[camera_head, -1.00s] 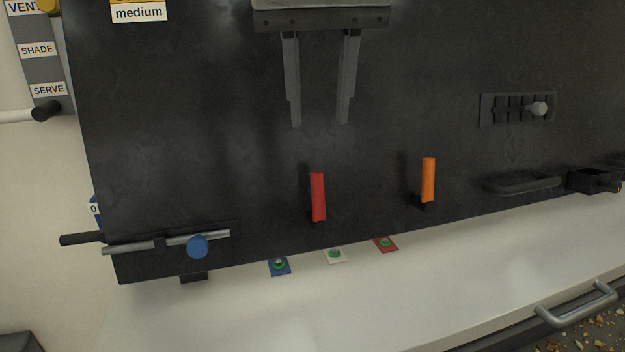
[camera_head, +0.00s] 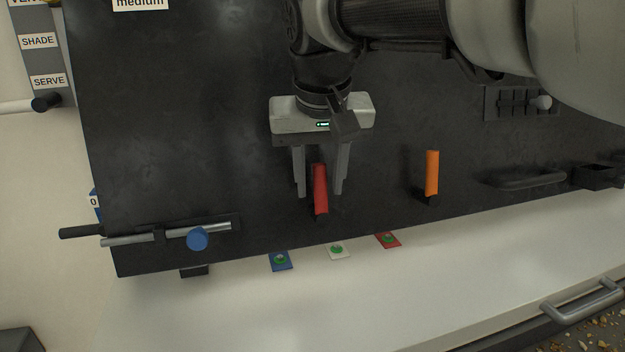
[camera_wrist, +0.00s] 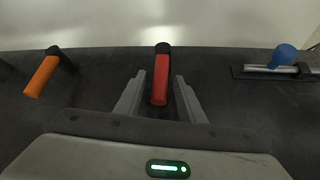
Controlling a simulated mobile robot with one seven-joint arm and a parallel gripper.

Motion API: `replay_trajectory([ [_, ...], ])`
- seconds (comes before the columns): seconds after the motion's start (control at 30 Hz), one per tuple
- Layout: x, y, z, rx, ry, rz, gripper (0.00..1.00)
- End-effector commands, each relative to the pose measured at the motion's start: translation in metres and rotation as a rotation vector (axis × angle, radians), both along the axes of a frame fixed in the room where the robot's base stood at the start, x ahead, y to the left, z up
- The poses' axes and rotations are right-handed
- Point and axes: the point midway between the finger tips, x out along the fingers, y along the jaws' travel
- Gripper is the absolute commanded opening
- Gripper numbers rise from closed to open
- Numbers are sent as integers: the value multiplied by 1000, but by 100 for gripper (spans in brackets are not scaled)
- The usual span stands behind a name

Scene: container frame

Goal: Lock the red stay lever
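The red stay lever (camera_head: 320,188) stands upright on the dark panel, on a small black mount. My gripper (camera_head: 320,190) is open, pointing down, with one finger on each side of the red lever and a gap on both sides. In the wrist view the red lever (camera_wrist: 160,82) lies between the two fingertips (camera_wrist: 157,82), and I see no contact. The lower part of the lever reaches a little below the fingertips in the head view.
An orange lever (camera_head: 432,173) stands to the right on the same panel. A sliding bolt with a blue knob (camera_head: 197,239) is at lower left. Blue, white and red tags (camera_head: 388,240) lie on the white ledge (camera_head: 400,270). A dark handle (camera_head: 525,178) is at right.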

Motion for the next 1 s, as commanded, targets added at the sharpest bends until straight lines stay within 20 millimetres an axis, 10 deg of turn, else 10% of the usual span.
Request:
replay_trajectory([
  [0.23,0,0,-1,0,1,0,36],
  [0.47,0,0,-1,0,1,0,0],
  [1.0,2,-7,-1,84,26,-22,0],
])
